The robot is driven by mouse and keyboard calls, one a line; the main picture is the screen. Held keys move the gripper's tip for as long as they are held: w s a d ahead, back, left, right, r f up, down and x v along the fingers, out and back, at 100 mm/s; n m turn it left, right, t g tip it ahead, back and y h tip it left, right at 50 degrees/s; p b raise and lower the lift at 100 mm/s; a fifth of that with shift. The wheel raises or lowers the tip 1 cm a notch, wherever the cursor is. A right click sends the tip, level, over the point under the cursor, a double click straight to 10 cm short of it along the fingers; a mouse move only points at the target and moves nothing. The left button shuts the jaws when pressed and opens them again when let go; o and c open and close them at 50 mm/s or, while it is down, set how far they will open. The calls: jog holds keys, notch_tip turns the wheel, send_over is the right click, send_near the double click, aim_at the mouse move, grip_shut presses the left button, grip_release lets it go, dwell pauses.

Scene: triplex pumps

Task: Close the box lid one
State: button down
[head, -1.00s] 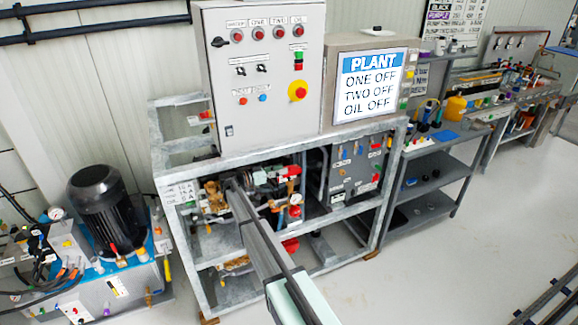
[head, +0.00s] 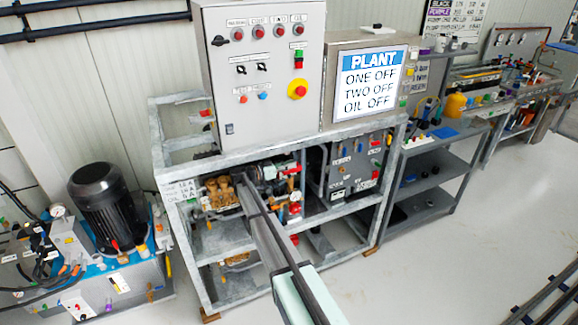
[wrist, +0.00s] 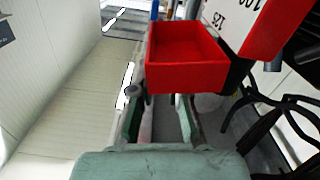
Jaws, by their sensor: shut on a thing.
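A red, open-faced, box-shaped piece (wrist: 187,80) fills the upper middle of the wrist view, its hollow side facing the camera. It may be the box lid; I cannot tell for sure. My gripper (wrist: 160,104) is shut on it, with both fingers reaching up to its lower edge. The fingertips and the exact contact are hidden behind the red piece. In the head view my arm reaches into the upper bay of the grey metal frame (head: 235,150). My gripper cannot be made out there among the pump parts.
A red and white block with black numbers (wrist: 245,25) stands close to the right of the red piece. Black cables (wrist: 275,105) hang at the right. Brass pump parts (head: 220,192) sit left of my arm, and a dark panel (head: 355,165) is to its right.

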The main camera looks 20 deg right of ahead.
jog(key=shift+s+f+b, duration=0.1)
jog(key=shift+b, duration=0.2)
jog(key=f+m+b, duration=0.3)
jog(key=m+b, duration=0.3)
jog(key=b, duration=0.1)
jog(key=f+m+b, duration=0.2)
jog(key=m+b, duration=0.3)
jog(key=b, duration=0.2)
jog(key=s+f+m+b, duration=0.1)
jog(key=f+m+b, duration=0.2)
jog(key=m+b, duration=0.3)
jog(key=shift+s+f+m+b, duration=0.1)
jog(key=shift+f+m+b, duration=0.2)
jog(key=shift+f+b, duration=0.1)
jog(key=shift+w+f+m+b, duration=0.15)
jog(key=shift+w+m+b, duration=0.1)
jog(key=shift+m+b, duration=0.45)
jog(key=shift+w+f+m+b, duration=0.1)
jog(key=shift+w+m+b, duration=0.1)
jog(key=shift+m+b, duration=0.5)
jog(key=c, duration=1.1)
grip_release()
jog(key=shift+d, duration=0.1)
jog(key=shift+c, duration=0.2)
